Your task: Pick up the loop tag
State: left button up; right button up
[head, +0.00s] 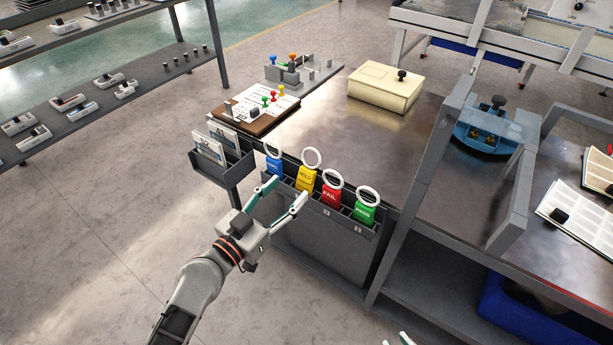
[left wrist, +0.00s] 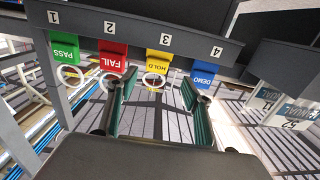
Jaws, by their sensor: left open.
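Four loop tags with white rings stand in a slotted rack (head: 331,214): blue (head: 275,167), yellow (head: 306,179), red (head: 331,194) and green (head: 364,212). In the left wrist view they read DEMO (left wrist: 204,73), HOLD (left wrist: 158,63), FAIL (left wrist: 112,58) and PASS (left wrist: 64,48). My left gripper (head: 285,193) is open and empty in front of the rack. In the left wrist view its fingers (left wrist: 158,92) point at the rack, with the yellow HOLD tag and its ring between their lines. A fingertip of my right gripper (head: 399,341) shows at the bottom edge.
A side bin with cards (head: 226,170) hangs left of the rack. A grey frame post (head: 401,230) stands right of the rack.

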aim_at(305, 177)
pick_arm(q)
jog(key=shift+d+x, duration=0.25)
jog(key=shift+x, duration=2.7)
jog(key=shift+s+f, duration=0.15)
jog(key=shift+s, duration=0.05)
jog(key=c, duration=1)
